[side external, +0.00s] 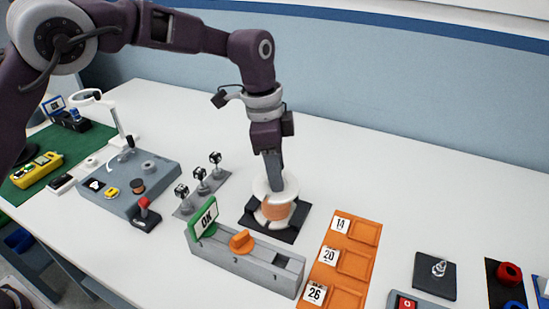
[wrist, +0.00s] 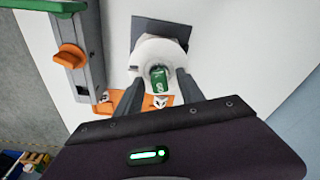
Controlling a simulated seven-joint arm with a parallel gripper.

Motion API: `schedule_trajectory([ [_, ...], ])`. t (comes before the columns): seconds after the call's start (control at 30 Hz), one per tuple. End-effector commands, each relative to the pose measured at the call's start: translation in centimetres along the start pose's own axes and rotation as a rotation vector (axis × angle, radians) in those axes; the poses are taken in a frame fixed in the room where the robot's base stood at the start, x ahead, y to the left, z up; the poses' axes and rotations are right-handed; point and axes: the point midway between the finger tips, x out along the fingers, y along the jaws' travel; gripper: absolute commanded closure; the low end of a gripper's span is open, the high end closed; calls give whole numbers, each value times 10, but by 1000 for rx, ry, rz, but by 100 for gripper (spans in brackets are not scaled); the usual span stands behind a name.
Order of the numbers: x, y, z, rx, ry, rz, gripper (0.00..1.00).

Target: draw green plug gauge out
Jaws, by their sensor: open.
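The green plug gauge (wrist: 160,79) stands in the middle of a white-flanged spool (wrist: 142,52), with a pale marking on its top. In the side view the spool (side external: 275,208) has an orange-brown winding and sits on a dark square base (side external: 256,225); the gauge is hidden there by my gripper. My gripper (side external: 274,188) points down over the spool. In the wrist view its two fingers (wrist: 160,80) are apart, one on each side of the green gauge. I cannot tell whether they touch it.
Orange numbered trays (side external: 352,262) lie to the right. Small black-topped posts (side external: 199,174) stand behind left. The table behind the spool is clear.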

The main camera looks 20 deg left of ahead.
Motion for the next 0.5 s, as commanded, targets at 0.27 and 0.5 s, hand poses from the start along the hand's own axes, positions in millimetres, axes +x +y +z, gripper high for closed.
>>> schedule_trajectory([
  [0.27, 0, 0, 0, 0, 0, 0, 82],
  [0.5, -1, 0, 0, 0, 1, -1, 100],
])
